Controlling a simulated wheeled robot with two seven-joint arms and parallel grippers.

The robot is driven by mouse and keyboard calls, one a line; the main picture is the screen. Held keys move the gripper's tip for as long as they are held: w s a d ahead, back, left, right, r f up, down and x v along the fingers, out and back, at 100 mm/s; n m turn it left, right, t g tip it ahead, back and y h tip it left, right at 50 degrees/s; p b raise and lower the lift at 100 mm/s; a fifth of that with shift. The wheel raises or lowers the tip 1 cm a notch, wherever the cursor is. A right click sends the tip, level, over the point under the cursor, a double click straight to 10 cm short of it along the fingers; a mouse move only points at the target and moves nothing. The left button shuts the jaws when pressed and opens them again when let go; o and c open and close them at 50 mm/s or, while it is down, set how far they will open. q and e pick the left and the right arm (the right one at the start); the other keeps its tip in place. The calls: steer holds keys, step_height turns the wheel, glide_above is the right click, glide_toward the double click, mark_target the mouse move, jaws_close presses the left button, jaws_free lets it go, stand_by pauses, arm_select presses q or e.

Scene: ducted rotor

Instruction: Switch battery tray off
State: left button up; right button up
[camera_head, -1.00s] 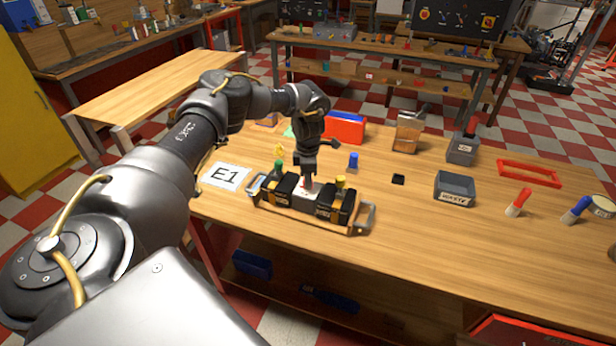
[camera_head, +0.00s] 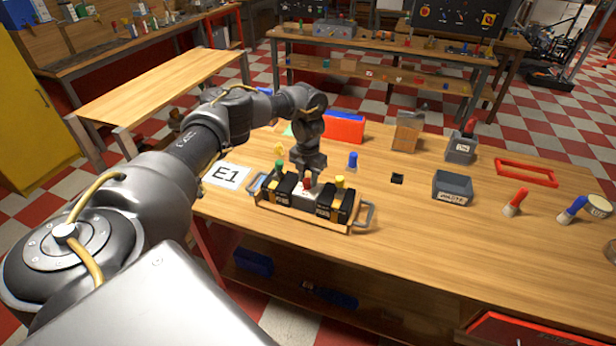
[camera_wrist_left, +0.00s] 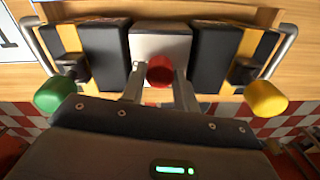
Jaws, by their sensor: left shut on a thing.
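The battery tray (camera_head: 345,228) lies on the wooden table, with metal handles at both ends. It holds black and yellow batteries (camera_head: 324,203) on either side of a white block (camera_head: 300,196). A red knob (camera_head: 308,184) sits on the white block, between a green knob (camera_head: 279,166) and a yellow knob (camera_head: 340,181). My left gripper (camera_head: 307,175) is over the middle of the tray. In the left wrist view its two fingers (camera_wrist_left: 160,85) are shut on the red knob (camera_wrist_left: 160,70), one on each side. My right gripper is not in view.
An E1 card (camera_head: 226,175) lies left of the tray. A blue peg (camera_head: 352,160), a small black square (camera_head: 397,178) and a grey waste bin (camera_head: 453,188) stand to the right. A red and blue box (camera_head: 346,128) is behind.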

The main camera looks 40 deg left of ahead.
mark_target(308, 180)
arm_select(q)
steer(key=shift+n+p, duration=0.45)
steer(key=shift+n, duration=1.75)
steer(key=o, duration=1)
steer(key=shift+r, duration=0.2)
step_height(308, 180, up, 10)
steer(key=shift+r+p, duration=0.25)
steer(key=shift+p, duration=0.1)
